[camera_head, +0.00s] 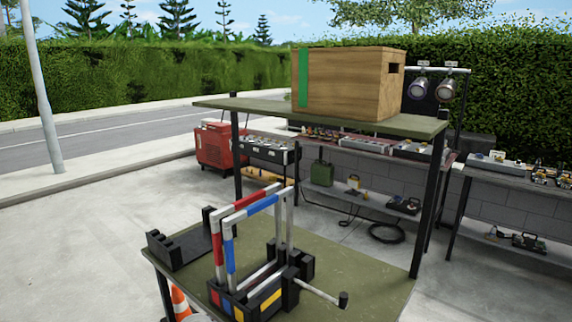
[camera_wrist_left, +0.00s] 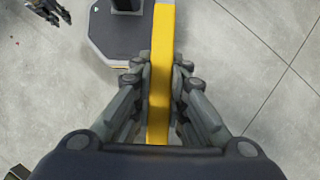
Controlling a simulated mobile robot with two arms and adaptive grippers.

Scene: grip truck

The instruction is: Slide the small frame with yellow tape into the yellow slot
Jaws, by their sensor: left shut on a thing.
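My left gripper (camera_wrist_left: 160,95) is shut on the small frame with yellow tape (camera_wrist_left: 161,50), seen in the left wrist view as a yellow bar between the fingers. The rest of this frame is hidden or out of view. In the head view a black slotted holder (camera_head: 292,296) stands on the lower green tabletop. Its yellow slot (camera_head: 270,298) is marked by a yellow patch and looks empty. A red-taped frame (camera_head: 217,244) and a blue-taped frame (camera_head: 230,257) stand upright in the holder. My right gripper (camera_wrist_left: 52,12) shows partly at the left wrist view's top left corner; its opening is unclear.
A green shelf (camera_head: 225,103) above the tabletop (camera_head: 370,265) carries a wooden box (camera_head: 345,82). A black rack (camera_head: 178,248) stands left of the holder. A rod with a black knob (camera_head: 343,299) sticks out right. The tabletop's right side is clear. An orange cone (camera_head: 180,303) stands below.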

